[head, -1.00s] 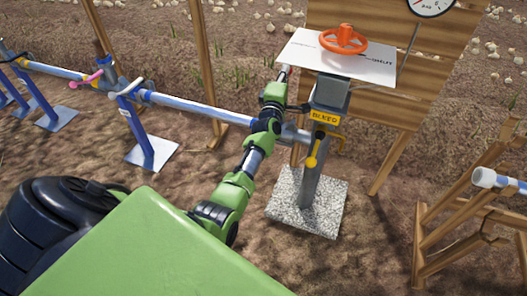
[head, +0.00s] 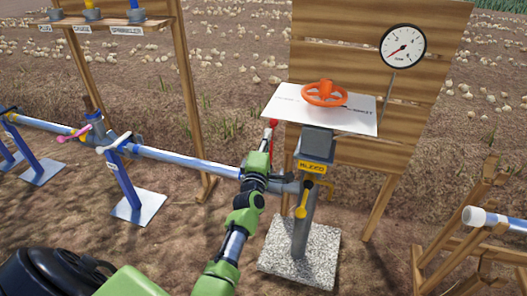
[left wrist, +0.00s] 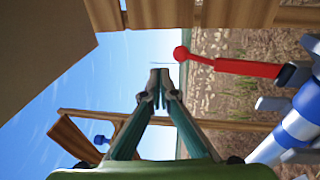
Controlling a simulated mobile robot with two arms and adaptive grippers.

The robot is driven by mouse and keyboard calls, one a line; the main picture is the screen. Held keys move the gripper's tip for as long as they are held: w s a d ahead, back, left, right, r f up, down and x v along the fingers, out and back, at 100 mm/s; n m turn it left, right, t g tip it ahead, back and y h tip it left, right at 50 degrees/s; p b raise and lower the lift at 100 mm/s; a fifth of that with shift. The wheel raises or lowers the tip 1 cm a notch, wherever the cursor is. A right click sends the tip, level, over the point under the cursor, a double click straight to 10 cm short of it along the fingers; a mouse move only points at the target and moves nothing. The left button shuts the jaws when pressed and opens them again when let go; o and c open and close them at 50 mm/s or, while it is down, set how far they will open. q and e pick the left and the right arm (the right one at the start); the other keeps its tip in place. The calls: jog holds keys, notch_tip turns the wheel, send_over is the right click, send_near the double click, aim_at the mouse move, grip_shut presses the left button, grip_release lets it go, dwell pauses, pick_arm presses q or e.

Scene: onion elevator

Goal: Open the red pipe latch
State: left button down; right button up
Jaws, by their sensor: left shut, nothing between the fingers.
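The red pipe latch (left wrist: 247,68) is a red lever with a round ball end, right of the fingers in the left wrist view. Its other end meets grey fittings beside the blue pipe (left wrist: 300,125). In the head view the red latch (head: 267,134) stands up behind the end of my left arm, partly hidden. My left gripper (left wrist: 160,88) is shut and empty, its fingertips together. In the left wrist view the tips are apart in the picture from the ball end; depth is hard to tell. My right gripper is not in view.
An orange valve wheel (head: 325,94) sits above a white panel (head: 352,113). A yellow latch (head: 302,203) hangs below the yellow sign (head: 312,167). A gauge (head: 403,46) is on the wooden boards. A pink handle (head: 75,133) is at left. Wooden trestles stand at right.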

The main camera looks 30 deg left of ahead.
pick_arm(q)
jog(key=v, duration=0.5)
jog(key=shift+s, duration=0.15)
